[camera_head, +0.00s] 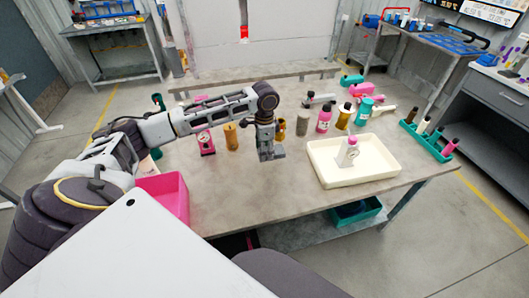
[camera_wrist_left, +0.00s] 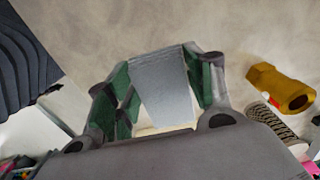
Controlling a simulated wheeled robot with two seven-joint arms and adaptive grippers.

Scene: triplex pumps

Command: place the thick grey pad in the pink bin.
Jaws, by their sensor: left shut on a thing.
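The thick grey pad (camera_wrist_left: 163,88) is between the green-lined fingers of my left gripper (camera_wrist_left: 160,98) in the left wrist view, and the fingers are shut on it. In the head view my left gripper (camera_head: 268,148) is above the middle of the table, with the pad at its lower end (camera_head: 271,154). The pink bin (camera_head: 177,201) is at the table's front left, lower and left of the gripper. My right gripper is not in view.
A cream tray (camera_head: 388,172) holding a white and pink gauge bottle (camera_head: 348,152) is right of the gripper. A brass fitting (camera_wrist_left: 280,88) and a spring (camera_wrist_left: 270,118) are close by. Several bottles stand behind. The table's front middle (camera_head: 245,195) is clear.

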